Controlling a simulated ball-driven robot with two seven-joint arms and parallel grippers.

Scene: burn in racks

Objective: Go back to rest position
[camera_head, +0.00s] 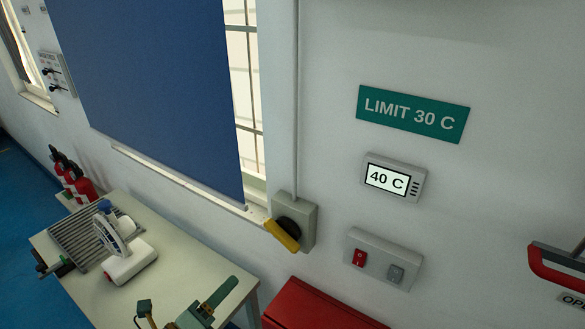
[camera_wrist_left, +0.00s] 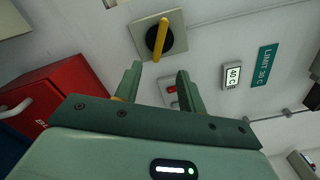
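My left gripper (camera_head: 208,302) shows at the bottom of the head view, in front of the wall and over the near part of the white table (camera_head: 180,268). In the left wrist view its two green fingers (camera_wrist_left: 158,78) stand apart with nothing between them, so it is open and empty. A grey wall box with a yellow rotary handle (camera_head: 285,232) is beyond the fingers, apart from them. The handle also shows in the left wrist view (camera_wrist_left: 161,34). My right gripper is not in view.
A fan (camera_head: 125,247) stands on the table beside a rack. A red cabinet (camera_head: 320,308) is below the switch panel (camera_head: 382,260). The wall display (camera_head: 394,180) reads 40 C, under a sign (camera_head: 413,113) reading LIMIT 30 C. A blue blind (camera_head: 155,90) covers much of the window.

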